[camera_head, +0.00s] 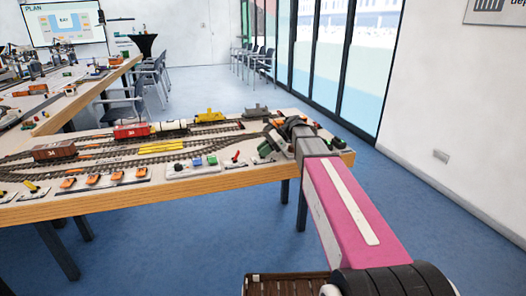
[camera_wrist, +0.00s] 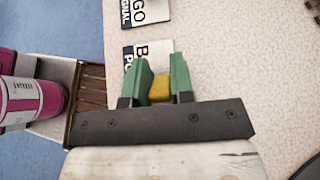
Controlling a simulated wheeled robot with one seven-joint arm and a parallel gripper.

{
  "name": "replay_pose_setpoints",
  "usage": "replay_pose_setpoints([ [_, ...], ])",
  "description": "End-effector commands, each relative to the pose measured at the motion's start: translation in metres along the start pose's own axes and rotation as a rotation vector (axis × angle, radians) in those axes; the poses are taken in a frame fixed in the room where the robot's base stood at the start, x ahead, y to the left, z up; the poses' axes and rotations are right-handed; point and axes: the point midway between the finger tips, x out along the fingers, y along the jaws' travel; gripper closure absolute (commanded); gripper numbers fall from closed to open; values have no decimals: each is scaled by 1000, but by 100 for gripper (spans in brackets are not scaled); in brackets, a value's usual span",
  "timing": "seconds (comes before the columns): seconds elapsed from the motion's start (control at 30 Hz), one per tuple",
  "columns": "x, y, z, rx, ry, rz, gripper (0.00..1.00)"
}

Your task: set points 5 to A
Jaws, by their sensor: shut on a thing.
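In the wrist view the two green fingers of my gripper (camera_wrist: 161,75) are closed on a small yellow piece (camera_wrist: 160,88), which sits between them. Its lower part is hidden, so I cannot tell what it is fixed to or how it is set. A white plate with black letters, partly covered, starting "B" and "PO" (camera_wrist: 138,53), lies just beyond the fingers. In the head view my gripper is at the right end of the layout table (camera_head: 240,178), largely hidden by my arm. A row of orange-topped controls (camera_head: 92,179) stands along the table's front edge. I cannot read their labels.
Another plate reading "GO" and "SIGNAL" (camera_wrist: 145,10) lies farther off in the wrist view. Tracks carry a red wagon (camera_head: 131,131), a brown wagon (camera_head: 54,150) and a yellow vehicle (camera_head: 210,115). Blue floor (camera_head: 230,235) is open before the table.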

Motion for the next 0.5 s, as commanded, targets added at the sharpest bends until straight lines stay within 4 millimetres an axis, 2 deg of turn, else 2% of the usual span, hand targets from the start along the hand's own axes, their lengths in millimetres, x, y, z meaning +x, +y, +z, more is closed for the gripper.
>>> replay_pose_setpoints([
  [0.27,0,0,0,0,-1,-1,100],
  [0.3,0,0,0,0,-1,-1,74],
  [0.37,0,0,0,0,-1,-1,55],
  [0.4,0,0,0,0,-1,0,52],
  [0.5,0,0,0,0,0,0,52],
])
